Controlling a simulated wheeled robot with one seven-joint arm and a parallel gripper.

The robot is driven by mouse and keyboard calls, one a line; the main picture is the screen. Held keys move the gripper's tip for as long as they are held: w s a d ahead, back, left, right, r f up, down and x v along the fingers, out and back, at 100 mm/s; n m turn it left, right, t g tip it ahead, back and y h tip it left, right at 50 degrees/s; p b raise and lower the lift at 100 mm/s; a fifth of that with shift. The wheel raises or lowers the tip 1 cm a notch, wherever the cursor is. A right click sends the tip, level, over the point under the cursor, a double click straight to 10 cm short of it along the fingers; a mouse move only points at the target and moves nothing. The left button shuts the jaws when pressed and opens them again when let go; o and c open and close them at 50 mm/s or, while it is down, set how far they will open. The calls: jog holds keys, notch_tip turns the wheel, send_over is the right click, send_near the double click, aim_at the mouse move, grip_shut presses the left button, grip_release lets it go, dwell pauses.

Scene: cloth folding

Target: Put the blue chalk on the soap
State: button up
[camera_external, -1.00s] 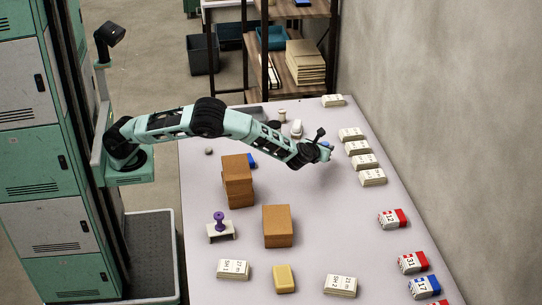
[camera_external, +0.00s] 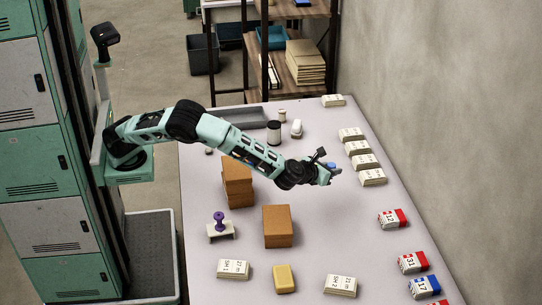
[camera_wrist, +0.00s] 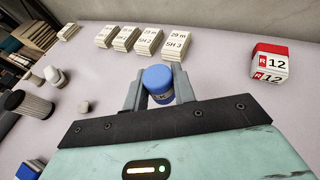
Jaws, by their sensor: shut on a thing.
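The blue chalk appears to be the short blue cylinder with a dark label (camera_wrist: 158,80) in the wrist view. My gripper (camera_wrist: 158,92) is shut on it, a finger on each side. In the external view my gripper (camera_external: 328,174) is over the right-middle of the table, with a small blue part of the chalk (camera_external: 332,167) showing. The soap looks to be the yellow block (camera_external: 284,279) lying on the table near the front, between two white labelled packs. It is well below and left of my gripper in the picture, with nothing on it. The wrist view does not show the soap.
Brown boxes (camera_external: 277,226) and a taller brown stack (camera_external: 237,183) stand between the arm and the soap. A purple-handled stamp (camera_external: 220,225) is at left. White packs (camera_external: 373,177) and red-white packs (camera_external: 392,219) line the right side. The table between the boxes and packs is clear.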

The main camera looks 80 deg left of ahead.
jog(key=s+d+r+m+t+h, duration=0.15)
jog(key=s+d, duration=0.25)
jog(key=d, duration=0.4)
jog(key=s+d+m+h, duration=0.15)
jog(key=s+d, duration=0.25)
jog(key=d, duration=0.5)
jog(key=m+h+b, duration=0.1)
jog(key=m+h, duration=0.2)
jog(key=h, duration=0.1)
send_over(283, 275)
notch_tip(283, 275, down, 5)
jog(key=shift+d+r+b, duration=0.1)
jog(key=shift+r+b, duration=0.1)
jog(key=shift+b, duration=0.25)
jog(key=shift+f+b, duration=0.4)
jog(key=shift+f, duration=1.85)
jog(key=shift+f, duration=0.2)
jog(key=o, duration=1)
